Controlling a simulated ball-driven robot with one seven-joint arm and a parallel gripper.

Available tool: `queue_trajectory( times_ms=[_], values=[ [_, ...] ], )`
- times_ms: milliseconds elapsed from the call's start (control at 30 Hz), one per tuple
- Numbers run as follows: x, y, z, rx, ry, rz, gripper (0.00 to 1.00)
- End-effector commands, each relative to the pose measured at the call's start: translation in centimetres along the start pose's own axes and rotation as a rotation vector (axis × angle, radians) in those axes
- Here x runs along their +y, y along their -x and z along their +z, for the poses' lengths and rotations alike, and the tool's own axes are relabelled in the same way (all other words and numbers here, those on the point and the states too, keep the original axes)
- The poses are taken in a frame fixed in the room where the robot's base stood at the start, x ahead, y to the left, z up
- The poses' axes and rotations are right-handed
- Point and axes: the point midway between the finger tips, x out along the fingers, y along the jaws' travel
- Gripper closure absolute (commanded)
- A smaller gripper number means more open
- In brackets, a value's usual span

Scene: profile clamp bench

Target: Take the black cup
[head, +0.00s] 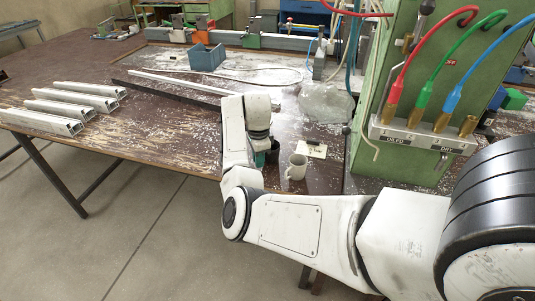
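My arm reaches over the front edge of the brown bench, and its white wrist hangs pointing down. My gripper (261,145) is at the lower end of the wrist, small and dark, partly behind my own arm. A dark cup-like thing (272,153), probably the black cup, shows right at the gripper, mostly hidden by the wrist and arm. I cannot tell whether the fingers are around it, touching it or just above it. A pale mug (297,167) stands upright just to its right, near the bench edge.
Several aluminium profiles (78,98) lie on the bench (140,135) at left. A plastic bag (325,102) and a small card (311,148) lie behind the mug. A green cabinet (423,92) with hoses blocks the right.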

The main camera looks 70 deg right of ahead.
Motion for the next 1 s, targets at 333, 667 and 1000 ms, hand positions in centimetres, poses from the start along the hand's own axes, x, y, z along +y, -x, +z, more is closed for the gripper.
queue_trajectory(
  times_ms=[333,667,1000],
  values=[
    [0.0,0.0,0.0,0.0,0.0,0.0,1.0],
    [0.0,0.1,0.0,0.0,0.0,-0.001,1.0],
    [-0.3,3.1,0.0,0.0,0.0,-0.005,1.0]
  ],
)
